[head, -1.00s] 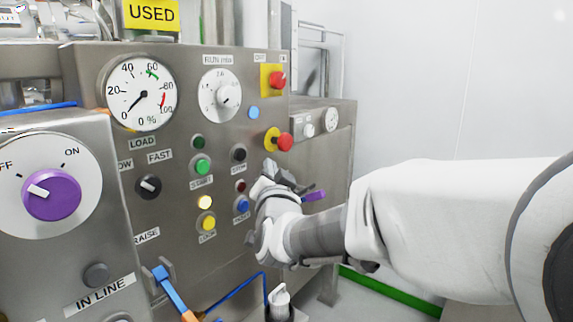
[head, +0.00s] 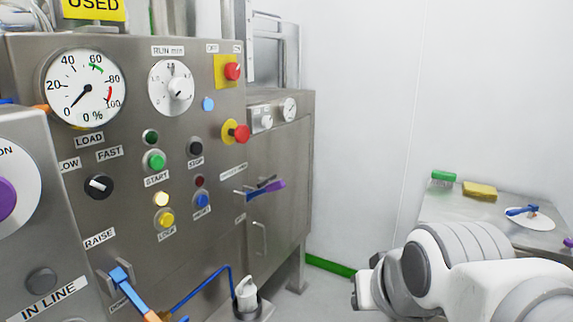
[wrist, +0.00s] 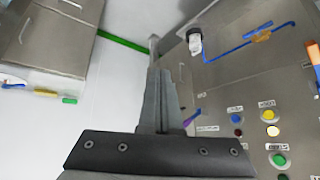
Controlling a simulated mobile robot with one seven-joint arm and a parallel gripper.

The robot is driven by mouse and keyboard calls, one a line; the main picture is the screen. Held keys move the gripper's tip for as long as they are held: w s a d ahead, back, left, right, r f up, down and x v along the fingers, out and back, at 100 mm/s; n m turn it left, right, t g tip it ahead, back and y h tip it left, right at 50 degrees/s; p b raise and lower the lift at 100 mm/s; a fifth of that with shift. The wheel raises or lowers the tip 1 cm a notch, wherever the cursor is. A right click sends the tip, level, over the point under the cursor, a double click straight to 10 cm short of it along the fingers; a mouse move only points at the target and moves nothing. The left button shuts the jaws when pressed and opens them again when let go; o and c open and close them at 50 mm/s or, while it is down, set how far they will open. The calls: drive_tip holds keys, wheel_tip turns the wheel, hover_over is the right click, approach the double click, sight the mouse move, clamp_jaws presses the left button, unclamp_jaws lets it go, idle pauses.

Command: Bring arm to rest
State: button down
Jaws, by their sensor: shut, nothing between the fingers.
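My gripper (head: 362,284) is in the lower right of the head view, on my white arm, in front of the panel's right side and apart from it. Its fingers point left and are partly hidden by the wrist. In the wrist view my gripper (wrist: 157,88) shows its grey fingers together with nothing between them. The steel control panel (head: 130,190) fills the left of the head view and the right of the wrist view (wrist: 235,85).
A side table (head: 460,208) with a green block (head: 443,176), a yellow sponge (head: 480,191) and a white plate (head: 532,221) stands at the right. A purple-tipped lever (head: 268,187) sticks out of the panel. A white knob (head: 246,292) stands low. Open floor lies between.

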drive_tip(key=s+d+g+p, duration=0.2)
drive_tip(key=s+d, duration=0.1)
drive_tip(key=s, duration=0.4)
wheel_tip(320, 180, up, 14)
drive_tip(key=p, duration=1.4)
drive_tip(key=shift+w+r+h+p, duration=0.15)
drive_tip(key=shift+w+h+p, duration=0.15)
drive_tip(key=shift+w+h, duration=0.1)
